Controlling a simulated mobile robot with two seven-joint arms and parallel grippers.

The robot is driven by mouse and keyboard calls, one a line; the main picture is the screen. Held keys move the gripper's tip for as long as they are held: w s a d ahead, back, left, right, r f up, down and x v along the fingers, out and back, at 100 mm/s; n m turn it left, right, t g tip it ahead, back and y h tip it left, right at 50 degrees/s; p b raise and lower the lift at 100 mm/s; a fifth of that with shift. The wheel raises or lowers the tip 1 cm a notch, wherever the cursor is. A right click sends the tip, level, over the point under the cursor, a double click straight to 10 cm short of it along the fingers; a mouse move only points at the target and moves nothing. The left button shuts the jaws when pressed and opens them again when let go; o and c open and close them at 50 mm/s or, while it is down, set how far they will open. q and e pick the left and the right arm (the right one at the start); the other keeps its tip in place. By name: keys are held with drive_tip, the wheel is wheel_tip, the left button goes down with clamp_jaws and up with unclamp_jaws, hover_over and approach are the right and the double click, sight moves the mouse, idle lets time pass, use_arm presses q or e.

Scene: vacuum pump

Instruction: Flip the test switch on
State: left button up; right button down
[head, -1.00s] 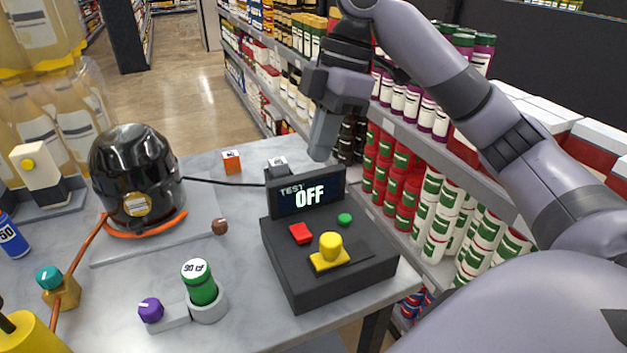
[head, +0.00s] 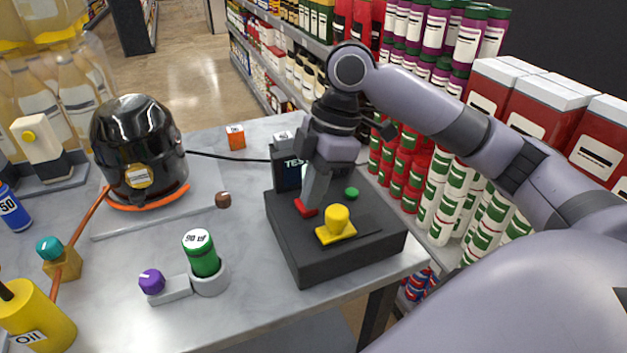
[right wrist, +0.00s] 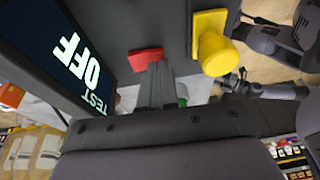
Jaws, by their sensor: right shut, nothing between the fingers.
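The dark grey test box (head: 300,255) stands at the right end of the table. Its top carries a red button (head: 304,208), a green button (head: 351,193) and a yellow knob (head: 337,219) on a yellow base in a dark slot. Its screen (head: 290,172) is mostly hidden by my right gripper in the head view; in the right wrist view the screen (right wrist: 70,45) reads TEST OFF. My right gripper (head: 311,201) is shut and empty, pointing down over the red button, which also shows at its fingertips in the right wrist view (right wrist: 146,57). I cannot tell whether they touch. My left gripper is not in view.
A green cylinder (head: 201,257) in a grey holder and a purple knob (head: 151,282) stand left of the box. A black dome (head: 137,145), an orange cube (head: 236,137) and a yellow oil can (head: 36,318) are further left. Stocked shelves (head: 450,170) stand behind.

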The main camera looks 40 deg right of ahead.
drive_tip(key=shift+s+f+t+p, duration=0.2)
drive_tip(key=shift+f+t+p, duration=0.15)
drive_tip(key=shift+t, duration=0.15)
drive_tip(key=shift+w, duration=0.1)
drive_tip(key=shift+w+r+p, duration=0.25)
drive_tip(key=shift+w+p, duration=0.05)
drive_tip(key=shift+p, duration=0.2)
drive_tip(key=shift+w+d+p, duration=0.15)
drive_tip(key=shift+w+p, duration=0.2)
